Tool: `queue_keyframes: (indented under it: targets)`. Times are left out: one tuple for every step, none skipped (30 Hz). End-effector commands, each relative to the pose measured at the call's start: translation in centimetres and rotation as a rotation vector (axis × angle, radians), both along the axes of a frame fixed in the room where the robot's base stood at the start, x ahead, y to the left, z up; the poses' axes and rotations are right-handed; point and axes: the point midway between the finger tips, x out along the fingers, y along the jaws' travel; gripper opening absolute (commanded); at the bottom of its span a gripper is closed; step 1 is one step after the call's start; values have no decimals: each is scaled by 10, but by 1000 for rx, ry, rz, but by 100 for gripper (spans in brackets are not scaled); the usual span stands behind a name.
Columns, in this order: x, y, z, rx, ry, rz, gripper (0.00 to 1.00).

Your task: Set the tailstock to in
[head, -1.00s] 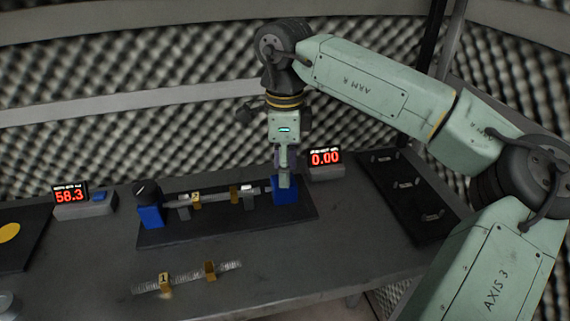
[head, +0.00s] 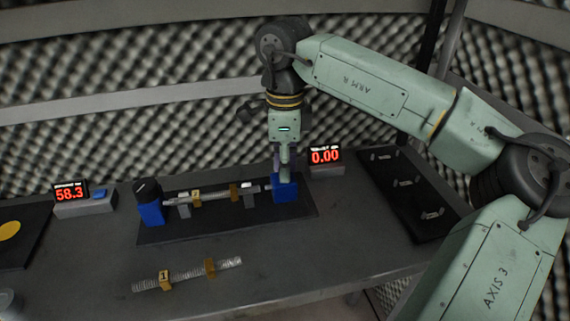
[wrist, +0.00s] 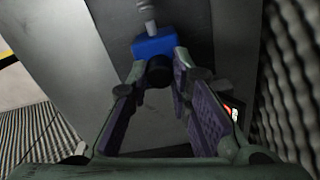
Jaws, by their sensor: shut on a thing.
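The tailstock is a blue block (head: 286,192) at the right end of a dark fixture plate (head: 230,226). A shaft with a yellow tag 2 (head: 210,194) lies along the fixture between it and a blue headstock block (head: 151,213). My gripper (head: 284,178) points down at the tailstock. In the wrist view the purple-padded fingers reach to either side of a black knob (wrist: 159,71) on the tailstock (wrist: 154,45), and my gripper is shut on it. The exact finger contact is partly hidden.
A second shaft with tag 1 (head: 190,274) lies on the bench in front. A left display (head: 70,194) reads 58.3 and a right display (head: 325,156) reads 0.00. A dark tray (head: 407,190) with several small parts is at the right.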

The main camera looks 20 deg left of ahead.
Motion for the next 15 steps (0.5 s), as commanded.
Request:
queue_keyframes:
  targets:
    - [0,0,0,0,0,0,0]
    - [0,0,0,0,0,0,0]
    - [0,0,0,0,0,0,0]
    - [0,0,0,0,0,0,0]
    - [0,0,0,0,0,0,0]
    - [0,0,0,0,0,0,0]
    - [0,0,0,0,0,0,0]
    - [0,0,0,0,0,0,0]
    - [0,0,0,0,0,0,0]
    - [0,0,0,0,0,0,0]
    - [0,0,0,0,0,0,0]
    - [0,0,0,0,0,0,0]
    - [-1,1,-1,0,-1,1,0]
    - [-2,3,-1,-1,-1,2,0]
    - [-4,6,-2,-1,-1,2,0]
